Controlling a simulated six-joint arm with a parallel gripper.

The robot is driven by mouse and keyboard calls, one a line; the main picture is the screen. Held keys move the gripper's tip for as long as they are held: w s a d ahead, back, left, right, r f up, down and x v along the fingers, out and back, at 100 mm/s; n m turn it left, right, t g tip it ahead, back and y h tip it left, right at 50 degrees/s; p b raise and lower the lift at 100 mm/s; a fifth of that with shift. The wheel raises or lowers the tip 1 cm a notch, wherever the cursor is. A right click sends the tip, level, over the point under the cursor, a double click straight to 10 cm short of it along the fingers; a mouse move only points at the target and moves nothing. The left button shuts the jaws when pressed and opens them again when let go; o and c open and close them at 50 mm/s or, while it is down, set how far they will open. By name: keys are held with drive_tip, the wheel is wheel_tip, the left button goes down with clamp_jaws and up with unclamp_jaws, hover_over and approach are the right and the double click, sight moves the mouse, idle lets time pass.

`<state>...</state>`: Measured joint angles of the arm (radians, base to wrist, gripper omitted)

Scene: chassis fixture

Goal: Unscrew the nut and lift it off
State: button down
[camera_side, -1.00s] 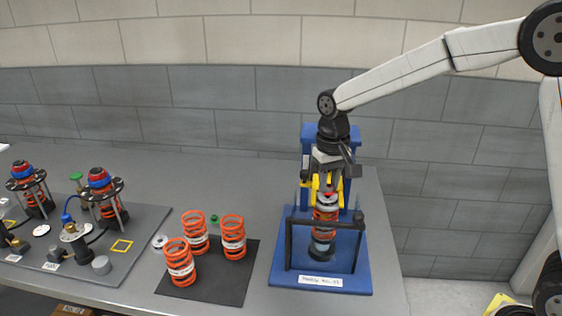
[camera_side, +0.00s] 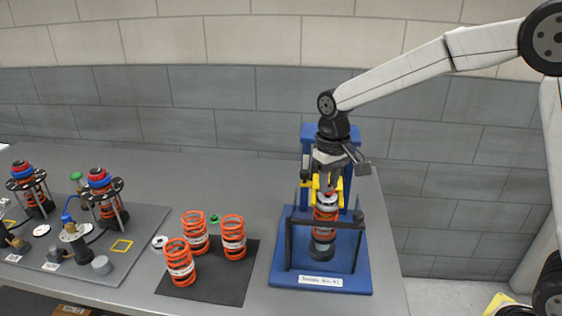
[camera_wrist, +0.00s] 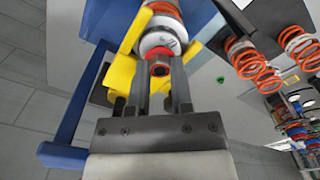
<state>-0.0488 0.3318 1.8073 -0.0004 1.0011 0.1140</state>
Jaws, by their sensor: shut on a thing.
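The nut (camera_wrist: 160,69) is a small red hexagonal piece on top of the strut in the wrist view. My gripper (camera_wrist: 160,72) is shut on it, one finger on each side. In the side view my gripper (camera_side: 326,188) points down over the strut, and a little red shows between its fingers. The strut, with its orange spring (camera_side: 325,212) and white top, stands upright in the blue fixture (camera_side: 350,283). A yellow clamp (camera_wrist: 122,72) sits around the strut's upper part. The fingers partly hide the nut, so I cannot tell how far it sits on its thread.
A dark bar frame (camera_side: 289,245) stands at the fixture's front. Several loose orange springs (camera_side: 181,262) stand on a black mat (camera_side: 215,291) to the left. A grey board (camera_side: 127,265) with finished-looking struts is farther left. The grey table is clear between mat and fixture.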

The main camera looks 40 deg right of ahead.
drive_tip(key=shift+n, duration=0.9)
drive_tip(key=shift+r, duration=0.3)
drive_tip(key=shift+r, duration=0.65)
drive_tip(key=shift+r, duration=0.1)
drive_tip(key=shift+r, duration=1.3)
